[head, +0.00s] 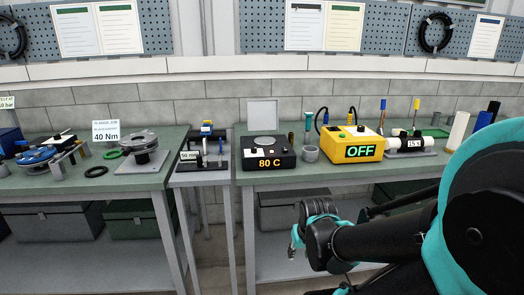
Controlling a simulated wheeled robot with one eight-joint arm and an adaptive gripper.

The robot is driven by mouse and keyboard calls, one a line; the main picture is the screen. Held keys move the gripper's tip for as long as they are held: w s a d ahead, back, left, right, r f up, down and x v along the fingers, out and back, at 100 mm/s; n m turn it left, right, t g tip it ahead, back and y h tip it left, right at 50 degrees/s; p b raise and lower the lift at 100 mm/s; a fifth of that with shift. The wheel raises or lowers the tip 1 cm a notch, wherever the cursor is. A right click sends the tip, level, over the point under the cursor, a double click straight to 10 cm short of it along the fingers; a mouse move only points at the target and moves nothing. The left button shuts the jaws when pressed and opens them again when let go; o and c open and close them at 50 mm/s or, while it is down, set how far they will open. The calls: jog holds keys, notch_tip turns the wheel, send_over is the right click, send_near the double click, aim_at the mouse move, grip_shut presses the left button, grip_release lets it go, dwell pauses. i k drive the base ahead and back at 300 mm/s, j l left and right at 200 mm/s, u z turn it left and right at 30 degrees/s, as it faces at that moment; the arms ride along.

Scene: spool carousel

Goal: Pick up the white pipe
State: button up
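An upright cream-white cylinder (458,131) stands on the right-hand workbench (315,172), partly behind my arm. It looks like a white pipe. A second pale cylinder lies level in a dark device (410,145) with a small display, left of the upright one. I cannot tell for sure which of the two is the white pipe. My gripper (293,248) hangs in front of the right-hand bench, below its top and well left of both cylinders. Nothing shows in it. Its fingers are too small and turned away to tell whether they are open.
A yellow box (350,143) reading OFF and a black heater (266,153) reading 80 C stand on the right-hand bench. Blue (482,121) and black cylinders stand beside the cream one. A narrow stand (203,174) and a left bench (130,182) adjoin. My arm covers the bench's right end.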

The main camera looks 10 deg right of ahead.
aim_at(460, 126)
jog(key=z, duration=1.55)
jog(key=i+l, duration=0.2)
jog(key=i, duration=0.1)
